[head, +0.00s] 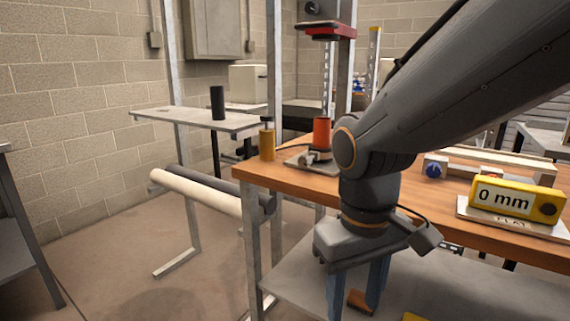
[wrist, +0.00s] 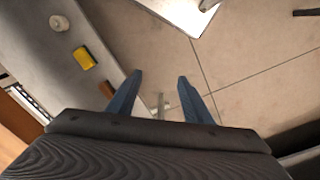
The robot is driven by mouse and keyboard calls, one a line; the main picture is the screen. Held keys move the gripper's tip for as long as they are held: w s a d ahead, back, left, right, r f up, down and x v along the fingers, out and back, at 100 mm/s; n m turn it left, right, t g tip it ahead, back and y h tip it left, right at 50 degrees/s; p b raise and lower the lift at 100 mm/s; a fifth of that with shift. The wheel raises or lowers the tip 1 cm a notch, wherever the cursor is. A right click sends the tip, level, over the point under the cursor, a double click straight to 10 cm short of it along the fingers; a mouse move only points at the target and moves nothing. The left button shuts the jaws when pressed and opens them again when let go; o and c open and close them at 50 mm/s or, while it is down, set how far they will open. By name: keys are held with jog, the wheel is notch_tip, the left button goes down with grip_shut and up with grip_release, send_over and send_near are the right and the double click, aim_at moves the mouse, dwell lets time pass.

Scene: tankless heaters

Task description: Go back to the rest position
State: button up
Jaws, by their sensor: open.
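My gripper (head: 357,290) points straight down in front of the wooden workbench (head: 400,200), below its top. Its two blue fingers are apart, with nothing between them. In the wrist view my gripper (wrist: 155,85) is also open and empty, with the floor and the edge of a grey lower shelf (wrist: 45,50) beyond it. My arm comes in from the upper right and hides part of the bench top.
A yellow gauge reading "0 mm" (head: 517,199) sits on the bench at right. An orange-red cylinder (head: 322,133) and a yellow bottle (head: 267,143) stand near its left end. Two rolls (head: 200,190) hang on a rack. Open floor (head: 110,240) lies at left.

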jog(key=s+d+r+m+p, duration=0.1)
jog(key=d+r+m+p, duration=0.3)
jog(key=p, duration=1.4)
jog(key=d+r, duration=0.4)
jog(key=shift+s+d+r, duration=0.25)
jog(key=shift+s, duration=0.05)
dwell(0.7)
jog(key=c, duration=0.4)
jog(key=shift+d, duration=0.1)
